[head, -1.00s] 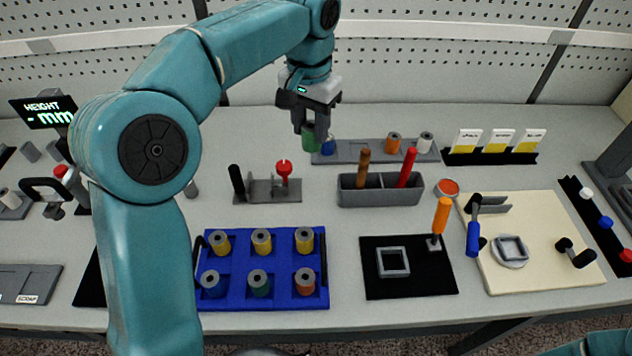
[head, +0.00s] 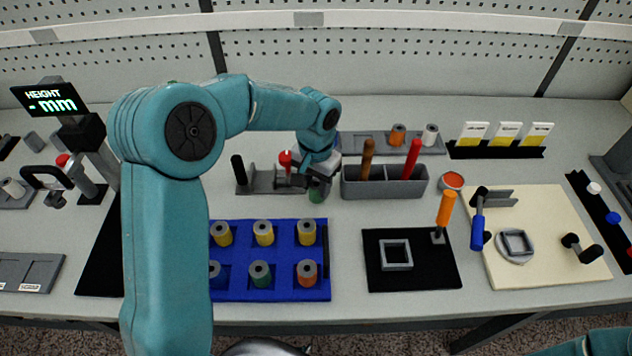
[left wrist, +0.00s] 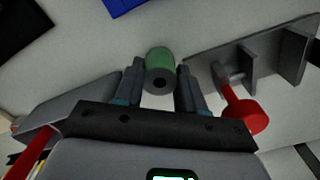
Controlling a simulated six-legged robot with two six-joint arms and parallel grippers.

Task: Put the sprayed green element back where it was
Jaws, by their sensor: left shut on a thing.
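My left gripper (head: 313,184) is shut on a green element (head: 318,193), a short cylinder. My right gripper is out of view.
A grey rack (head: 365,143) at the back holds an orange and a white element; my arm hides its left end. A grey bin (head: 385,187) with two handled tools stands just right of the gripper. A black mat (head: 410,277) lies front right. My arm covers the tray's left edge.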

